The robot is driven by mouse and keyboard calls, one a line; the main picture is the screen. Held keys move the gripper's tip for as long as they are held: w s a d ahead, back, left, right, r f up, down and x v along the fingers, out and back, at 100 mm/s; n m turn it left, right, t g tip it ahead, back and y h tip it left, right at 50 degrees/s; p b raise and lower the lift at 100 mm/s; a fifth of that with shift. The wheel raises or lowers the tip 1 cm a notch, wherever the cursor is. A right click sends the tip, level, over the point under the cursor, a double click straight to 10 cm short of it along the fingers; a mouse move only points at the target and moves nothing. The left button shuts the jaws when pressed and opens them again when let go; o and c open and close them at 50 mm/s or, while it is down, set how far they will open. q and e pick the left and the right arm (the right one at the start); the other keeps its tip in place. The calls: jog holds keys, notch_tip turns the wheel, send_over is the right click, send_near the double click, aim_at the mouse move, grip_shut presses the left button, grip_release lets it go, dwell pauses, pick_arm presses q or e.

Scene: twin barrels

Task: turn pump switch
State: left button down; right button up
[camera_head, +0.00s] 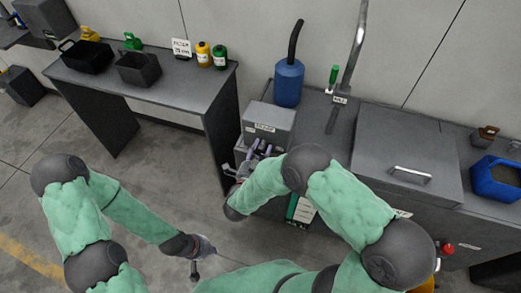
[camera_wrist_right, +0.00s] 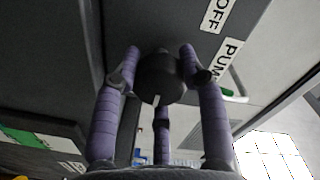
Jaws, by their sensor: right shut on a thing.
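The pump switch is a dark round knob (camera_wrist_right: 160,76) with a small white pointer mark, on the grey face of the pump box (camera_head: 270,118). My right gripper (camera_head: 262,149) is at the front of this box. In the right wrist view its purple fingers (camera_wrist_right: 160,95) are shut around the knob. An OFF label (camera_wrist_right: 217,14) and a partly cut-off PUMP label (camera_wrist_right: 229,62) are beside the knob. The knob is hidden in the head view. My left gripper (camera_head: 204,248) hangs low over the floor, away from the box; whether it is open cannot be told.
A blue canister (camera_head: 288,84) with a black hose stands behind the pump box. A grey lidded cabinet (camera_head: 405,150) is to the right, with a blue container (camera_head: 494,180) beyond. A side table (camera_head: 190,85) with black bins and small bottles is at the left.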

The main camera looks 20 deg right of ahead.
jog(key=o, duration=1.2)
jog(key=shift+d+r, duration=0.1)
jog(key=shift+r, duration=0.2)
jog(key=shift+c, duration=0.2)
jog(key=shift+f, duration=0.1)
jog(key=shift+s+f, duration=0.1)
jog(key=shift+s+a, duration=0.2)
jog(key=shift+a, duration=0.05)
jog(key=v, duration=1.1)
jog(key=shift+a, duration=0.1)
